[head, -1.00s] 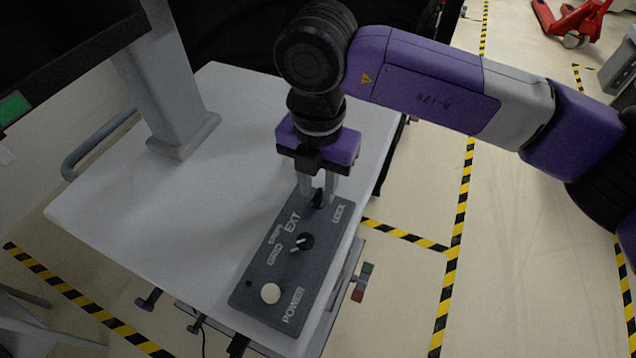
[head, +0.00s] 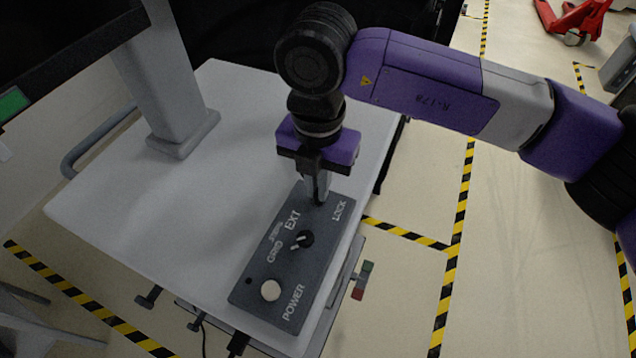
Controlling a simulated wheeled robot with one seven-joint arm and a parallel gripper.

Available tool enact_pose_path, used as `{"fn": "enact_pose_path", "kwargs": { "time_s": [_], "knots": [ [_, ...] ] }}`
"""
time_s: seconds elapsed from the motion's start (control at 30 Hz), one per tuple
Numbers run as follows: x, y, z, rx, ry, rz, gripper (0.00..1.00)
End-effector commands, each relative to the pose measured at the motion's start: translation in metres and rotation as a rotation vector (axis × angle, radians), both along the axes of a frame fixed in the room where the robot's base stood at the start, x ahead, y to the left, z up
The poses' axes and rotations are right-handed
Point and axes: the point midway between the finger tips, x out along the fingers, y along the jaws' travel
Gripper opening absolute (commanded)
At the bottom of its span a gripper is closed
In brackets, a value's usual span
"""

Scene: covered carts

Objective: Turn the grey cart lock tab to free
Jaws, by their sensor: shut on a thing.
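The grey control panel (head: 268,262) lies on the top of the light grey cart (head: 130,225), near its right edge. It bears the words LOCK, EXT, GRID and POWER, a black knob (head: 303,240) with a pale mark and a round white button (head: 270,290). My gripper (head: 318,195) points down at the panel's far end, beside the word LOCK. Its fingers are shut on the dark lock tab (head: 319,203), of which only a little shows below the fingertips. The way the tab points is hidden by the fingers.
A grey post (head: 165,85) rises from the cart and carries a dark screen (head: 60,45). A side handle (head: 95,145) is at the cart's left. Yellow-black tape marks the floor. A red pallet jack (head: 575,18) stands far right.

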Motion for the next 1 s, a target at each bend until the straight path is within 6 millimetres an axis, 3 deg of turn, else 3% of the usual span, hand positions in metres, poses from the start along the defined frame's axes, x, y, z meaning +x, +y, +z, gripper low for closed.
{"fn": "enact_pose_path", "kwargs": {
  "time_s": [0.27, 1.0],
  "knots": [
    [0.0009, -0.0002, -0.0024, 0.0, -0.003, 0.164, 0.0],
    [0.0005, 0.0003, -0.0018, 0.0, -0.003, 0.861, 0.0]
  ]
}}
